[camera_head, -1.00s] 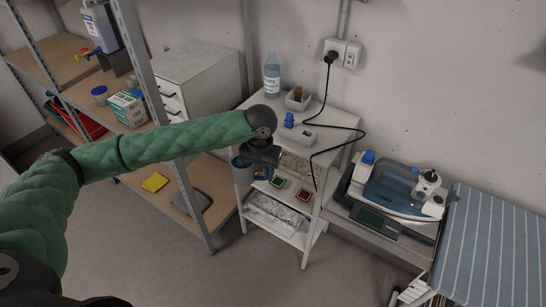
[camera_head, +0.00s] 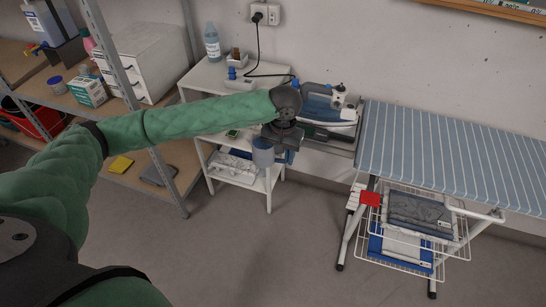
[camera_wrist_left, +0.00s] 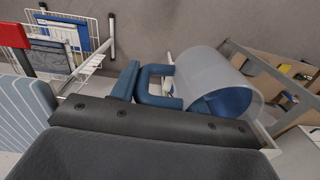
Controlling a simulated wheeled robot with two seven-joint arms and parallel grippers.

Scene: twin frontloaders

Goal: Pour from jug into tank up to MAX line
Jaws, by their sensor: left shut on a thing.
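My left gripper (camera_head: 284,134) is shut on the handle of the jug (camera_head: 263,153), held in the air in front of the white shelf unit. In the left wrist view the jug (camera_wrist_left: 212,80) is a grey translucent cylinder with blue inside. Its blue handle (camera_wrist_left: 153,86) is at the gripper's fingers, which are partly out of sight. The steam iron station (camera_head: 325,113), blue and white, stands behind and to the right of the gripper. My arm hides part of it. I cannot make out its tank opening or a MAX line. My right gripper is not in view.
The white shelf unit (camera_head: 197,80) carries a bottle (camera_head: 212,42) and small items. A striped ironing board (camera_head: 455,150) stands at the right, with a wire basket (camera_head: 458,240) of folded cloth below. A metal rack with boxes is at the left. The floor in front is clear.

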